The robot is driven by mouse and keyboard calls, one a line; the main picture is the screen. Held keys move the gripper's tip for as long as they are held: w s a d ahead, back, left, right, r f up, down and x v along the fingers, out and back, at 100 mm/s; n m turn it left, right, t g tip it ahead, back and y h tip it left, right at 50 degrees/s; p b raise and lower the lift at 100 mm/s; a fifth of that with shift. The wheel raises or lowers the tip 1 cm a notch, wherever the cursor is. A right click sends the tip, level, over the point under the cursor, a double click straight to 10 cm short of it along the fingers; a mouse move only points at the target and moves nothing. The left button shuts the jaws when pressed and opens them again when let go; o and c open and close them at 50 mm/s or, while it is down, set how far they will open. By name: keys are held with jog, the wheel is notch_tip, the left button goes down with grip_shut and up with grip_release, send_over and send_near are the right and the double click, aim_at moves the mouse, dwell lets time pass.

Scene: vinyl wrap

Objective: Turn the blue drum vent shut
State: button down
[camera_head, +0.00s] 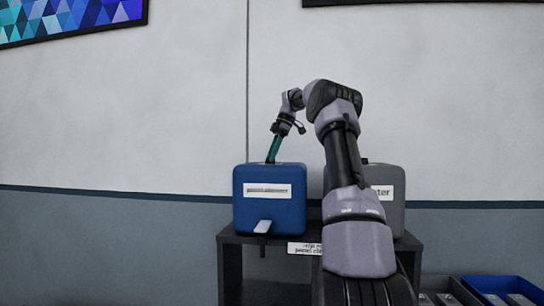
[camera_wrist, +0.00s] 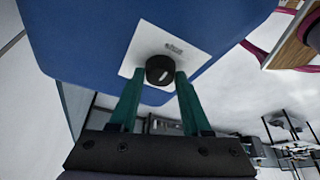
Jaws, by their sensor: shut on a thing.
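The blue drum (camera_head: 268,213) is a boxy blue container with a white label and a pale spout low on its front. It stands upright on a dark stand (camera_head: 230,265). In the wrist view the vent is a round black knob (camera_wrist: 159,67) with a short white mark, on a white plate (camera_wrist: 190,49) on the blue drum (camera_wrist: 85,45). My gripper (camera_head: 270,161) reaches the drum's top from above, its green fingers slightly tilted. In the wrist view my gripper (camera_wrist: 158,77) has one fingertip on each side of the knob and is shut on it.
A grey container (camera_head: 392,190) stands to the right of the drum, partly behind my arm. A small sign (camera_head: 303,248) is on the stand's front edge. Blue and grey bins (camera_head: 500,287) are at the lower right. The wall is close behind.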

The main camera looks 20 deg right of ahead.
dwell(0.3)
jog(key=shift+c, duration=1.8)
grip_release()
jog(key=v, duration=0.6)
jog(key=shift+d+r, duration=0.25)
jog(key=shift+r, duration=0.4)
